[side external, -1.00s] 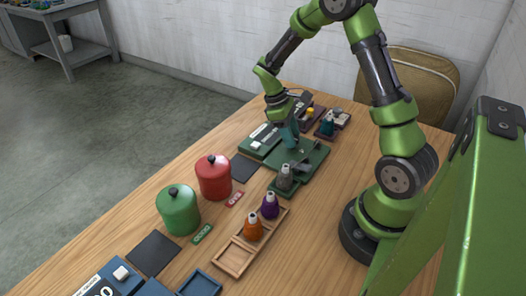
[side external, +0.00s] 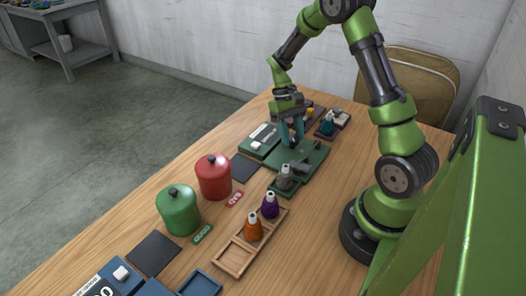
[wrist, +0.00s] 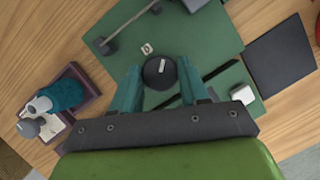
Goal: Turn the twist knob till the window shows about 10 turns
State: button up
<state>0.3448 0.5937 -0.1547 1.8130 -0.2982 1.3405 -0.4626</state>
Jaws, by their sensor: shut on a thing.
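The twist knob (wrist: 160,72) is a dark round knob with a white pointer line, on a green board (wrist: 205,35). In the wrist view the teal fingers of my gripper (wrist: 160,82) stand on either side of it, closed on it. In the side view my gripper (side external: 292,143) points down at the green board (side external: 312,160), and its fingers mostly hide the knob. A small pale window (wrist: 147,49) sits beside the knob; its mark looks like a 0, but it is too small to read surely.
A green box with a white button (side external: 257,146) stands left of the board. Red (side external: 213,180) and green (side external: 178,213) canisters stand left. A teal skein (wrist: 63,94) lies nearby.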

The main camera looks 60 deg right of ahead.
jog(key=shift+r, duration=0.1)
dwell(0.4)
jog(key=o, duration=1)
jog(key=v, duration=1.6)
jog(key=shift+d+r, duration=0.15)
jog(key=shift+r, duration=0.25)
